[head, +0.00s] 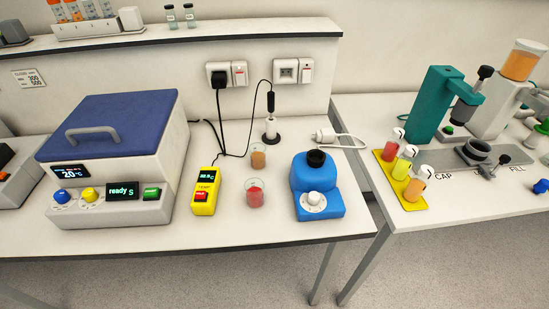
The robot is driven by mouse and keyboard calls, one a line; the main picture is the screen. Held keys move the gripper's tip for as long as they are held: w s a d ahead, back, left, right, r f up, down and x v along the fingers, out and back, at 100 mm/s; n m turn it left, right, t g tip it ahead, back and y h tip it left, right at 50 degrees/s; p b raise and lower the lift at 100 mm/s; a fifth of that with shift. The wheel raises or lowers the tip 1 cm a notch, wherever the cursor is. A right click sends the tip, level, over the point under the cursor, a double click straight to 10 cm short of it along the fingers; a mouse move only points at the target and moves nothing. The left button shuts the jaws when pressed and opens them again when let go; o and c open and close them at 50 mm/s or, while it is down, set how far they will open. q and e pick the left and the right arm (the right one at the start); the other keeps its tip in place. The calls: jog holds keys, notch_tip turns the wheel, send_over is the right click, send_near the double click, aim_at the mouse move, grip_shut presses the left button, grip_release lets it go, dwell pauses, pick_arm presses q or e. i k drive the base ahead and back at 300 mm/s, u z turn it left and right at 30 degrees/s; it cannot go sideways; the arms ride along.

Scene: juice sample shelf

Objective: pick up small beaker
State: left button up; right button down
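Two small clear beakers stand upright on the white bench in the head view. The nearer beaker (255,197) holds red liquid and stands between the yellow meter and the blue device. The farther beaker (258,157) holds orange liquid and stands behind it, a little in front of the probe stand. The two beakers look similar in size, so I cannot tell which one the task names. Neither of my grippers shows in this view.
A yellow meter (205,191) stands left of the beakers, a blue device (316,187) right. A large blue-lidded machine (117,155) fills the bench's left. A probe stand (271,128) with a black cable rises behind. Bare bench lies before the beakers; a gap separates the right table (408,226).

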aim_at(257, 150)
jog(key=u, duration=3.1)
jog(key=k, duration=2.5)
jog(key=z, duration=2.5)
